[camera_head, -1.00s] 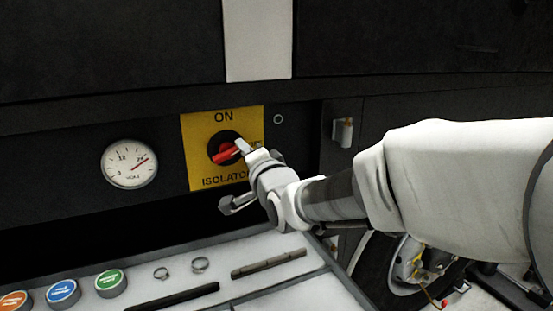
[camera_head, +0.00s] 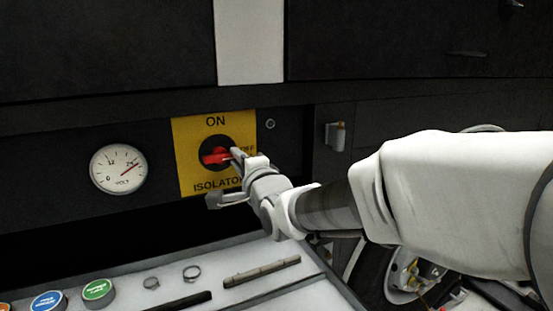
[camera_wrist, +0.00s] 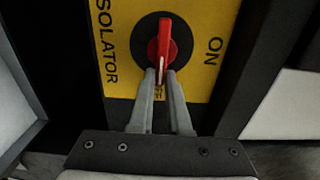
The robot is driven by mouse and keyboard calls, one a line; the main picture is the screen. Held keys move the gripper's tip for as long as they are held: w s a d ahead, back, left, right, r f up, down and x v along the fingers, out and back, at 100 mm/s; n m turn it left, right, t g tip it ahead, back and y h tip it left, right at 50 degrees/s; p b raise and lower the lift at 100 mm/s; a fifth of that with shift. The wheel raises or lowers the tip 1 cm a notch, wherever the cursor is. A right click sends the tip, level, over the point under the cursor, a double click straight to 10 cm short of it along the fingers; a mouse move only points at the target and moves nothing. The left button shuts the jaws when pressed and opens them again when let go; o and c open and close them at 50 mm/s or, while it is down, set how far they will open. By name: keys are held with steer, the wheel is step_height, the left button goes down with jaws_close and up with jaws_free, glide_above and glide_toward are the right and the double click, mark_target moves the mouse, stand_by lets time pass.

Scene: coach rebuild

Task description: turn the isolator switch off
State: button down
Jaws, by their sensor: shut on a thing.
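The isolator switch is a red handle (camera_head: 214,156) on a round black boss, set in a yellow plate (camera_head: 187,130) marked ON at the top and OFF at the right. The handle lies about level, its right end towards OFF. In the wrist view the red handle (camera_wrist: 163,38) stands upright, its lower end over the OFF label and ON to its right. My gripper (camera_head: 236,154) is at the handle's right end. In the wrist view my gripper (camera_wrist: 161,74) has one finger on each side of the lower end, shut on it. The fingers partly hide the OFF label.
A round volt gauge (camera_head: 119,169) is left of the plate. Below is a grey tray (camera_head: 255,255) with two clamp rings, rods and coloured round caps.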

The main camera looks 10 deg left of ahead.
steer(key=c, duration=0.9)
jaws_free()
steer(key=v, duration=1.7)
steer(key=shift+s, duration=0.2)
